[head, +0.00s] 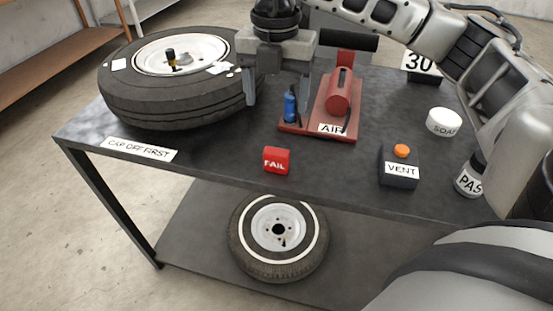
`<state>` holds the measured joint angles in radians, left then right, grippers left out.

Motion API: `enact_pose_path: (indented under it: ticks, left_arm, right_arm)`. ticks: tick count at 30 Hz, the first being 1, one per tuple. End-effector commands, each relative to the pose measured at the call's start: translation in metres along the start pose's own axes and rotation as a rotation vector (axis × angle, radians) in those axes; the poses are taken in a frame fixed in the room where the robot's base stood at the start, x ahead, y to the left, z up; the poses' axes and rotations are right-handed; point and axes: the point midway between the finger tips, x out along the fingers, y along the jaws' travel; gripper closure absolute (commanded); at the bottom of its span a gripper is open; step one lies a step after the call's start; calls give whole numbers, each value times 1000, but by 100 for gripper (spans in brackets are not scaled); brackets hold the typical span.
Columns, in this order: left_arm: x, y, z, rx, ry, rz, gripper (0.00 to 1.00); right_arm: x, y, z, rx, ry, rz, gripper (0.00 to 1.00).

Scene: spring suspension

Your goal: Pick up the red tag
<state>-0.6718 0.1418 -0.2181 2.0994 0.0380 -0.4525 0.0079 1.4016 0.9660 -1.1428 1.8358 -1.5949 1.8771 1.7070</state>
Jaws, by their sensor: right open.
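The red tag (277,160) is a small red block with white "FAIL" lettering. It lies on the dark table top near the front edge, left of centre. My right gripper (277,98) is above and behind the tag, pointing down, with its two fingers apart. It is apart from the tag, between the big tyre and the red air unit. My right arm comes in from the right across the back of the table. My left gripper does not show.
A large tyre (170,100) lies at the table's left. A red "AIR" unit (325,125) with a blue cylinder (290,104) stands close to the gripper. A "VENT" box (399,168), a "SOAP" tub (444,121) and a "PAS" bottle (470,176) are at right. The surface around the tag is clear.

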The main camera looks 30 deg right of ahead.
Motion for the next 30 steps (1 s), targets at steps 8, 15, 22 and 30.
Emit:
enact_pose_path:
  ticks: [8,15,22,30]
  left_arm:
    - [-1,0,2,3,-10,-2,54]
    - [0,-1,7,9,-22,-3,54]
    - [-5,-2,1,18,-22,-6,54]
    - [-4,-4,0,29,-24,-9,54]
  right_arm:
    - [61,-1,-2,-5,6,-3,27]
    - [87,0,-2,-6,5,1,27]
    - [110,-3,-8,-7,6,-2,27]
    - [139,-3,-10,-7,6,2,27]
